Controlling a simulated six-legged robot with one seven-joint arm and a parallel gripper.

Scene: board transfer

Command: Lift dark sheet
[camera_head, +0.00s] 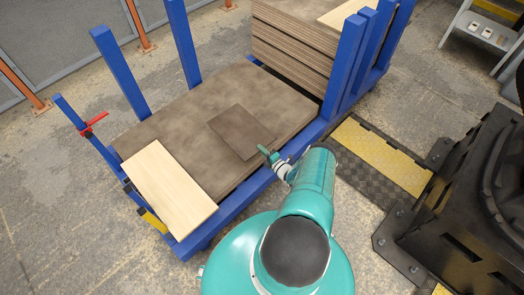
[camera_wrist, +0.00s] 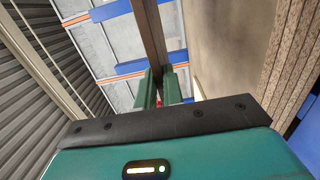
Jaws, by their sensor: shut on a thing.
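The dark sheet (camera_head: 237,133) is a dark brown rectangle over the large brown board stack (camera_head: 170,125) on the blue-posted cart. My gripper (camera_head: 268,155) is at the sheet's near right edge. In the wrist view, the sheet (camera_wrist: 150,35) shows edge-on as a narrow dark strip between my two green fingers (camera_wrist: 160,88), which are shut on it. A gap shows there between the sheet and the brown board face on the right, so it appears held clear of the stack. The sheet's far end is partly cut off in the wrist view.
A pale wooden board (camera_head: 168,190) lies on the stack's left end. Blue posts (camera_head: 122,72) and a red clamp (camera_head: 94,124) stand along the cart. A taller brown stack (camera_head: 285,50) stands behind right. Dark machinery (camera_head: 470,190) is at the right.

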